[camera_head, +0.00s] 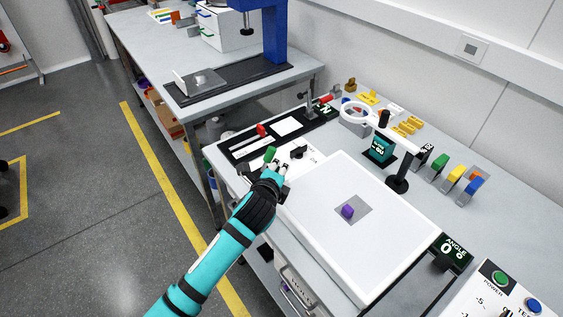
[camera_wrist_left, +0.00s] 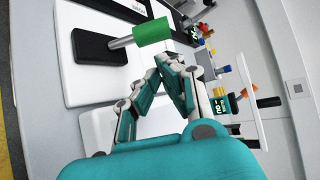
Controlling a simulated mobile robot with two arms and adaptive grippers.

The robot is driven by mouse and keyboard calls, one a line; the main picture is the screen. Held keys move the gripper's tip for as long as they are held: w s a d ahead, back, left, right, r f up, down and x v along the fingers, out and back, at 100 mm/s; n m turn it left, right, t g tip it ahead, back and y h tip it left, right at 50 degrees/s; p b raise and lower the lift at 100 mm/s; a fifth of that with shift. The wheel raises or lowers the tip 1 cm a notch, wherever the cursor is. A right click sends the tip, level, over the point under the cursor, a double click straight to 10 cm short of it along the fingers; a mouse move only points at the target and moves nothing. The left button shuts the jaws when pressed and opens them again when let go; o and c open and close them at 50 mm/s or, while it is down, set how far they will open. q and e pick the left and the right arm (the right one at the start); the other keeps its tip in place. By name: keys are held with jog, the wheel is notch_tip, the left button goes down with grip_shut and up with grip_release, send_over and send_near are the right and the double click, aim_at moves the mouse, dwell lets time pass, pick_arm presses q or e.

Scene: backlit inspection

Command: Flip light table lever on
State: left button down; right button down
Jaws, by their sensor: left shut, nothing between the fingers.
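The lever has a green handle (camera_head: 270,154) and stands at the far-left end of the light table. In the left wrist view, its green handle (camera_wrist_left: 152,33) sits on a metal rod that comes from a black slotted plate (camera_wrist_left: 97,47). My left gripper (camera_head: 281,168) is shut and empty, close beside the green handle. In the left wrist view, the closed fingertips (camera_wrist_left: 164,62) appear just short of the handle. My right gripper is out of view.
A ring lamp (camera_head: 355,112) on a stand rises behind the light table. A black panel with a red knob (camera_head: 261,130) lies beyond the lever. Floor to the left is clear.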

aim_at(268, 160)
pick_arm(q)
jog(key=shift+x, duration=2.3)
jog(key=shift+s+a, duration=0.1)
jog(key=shift+r+b, duration=0.15)
jog(key=shift+b, duration=0.2)
